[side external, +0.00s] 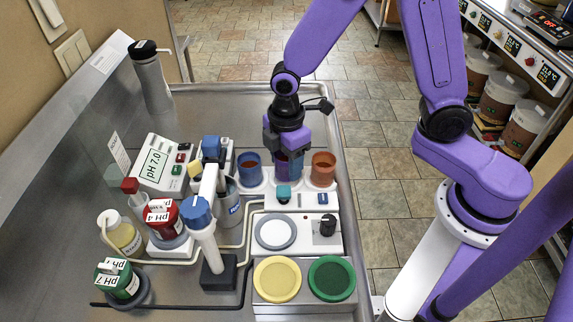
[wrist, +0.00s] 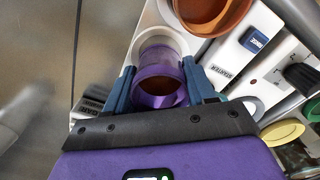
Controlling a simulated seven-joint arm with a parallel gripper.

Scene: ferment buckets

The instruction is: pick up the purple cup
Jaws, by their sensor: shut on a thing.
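The purple cup (wrist: 160,81) stands upright in a white round holder, with dark reddish-brown contents visible inside. In the side view the purple cup (side external: 289,170) is mostly hidden by my gripper (side external: 287,150). My gripper comes down from above and its blue fingers sit on both sides of the cup. In the wrist view my gripper (wrist: 162,92) is shut on the cup. I cannot tell whether the cup is lifted off its holder.
A blue cup (side external: 249,168) and an orange cup (side external: 323,169) stand close on either side. In front are a white stirrer unit (side external: 327,225) and yellow (side external: 277,279) and green (side external: 331,278) lids. A pH meter (side external: 161,165) and bottles crowd the left.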

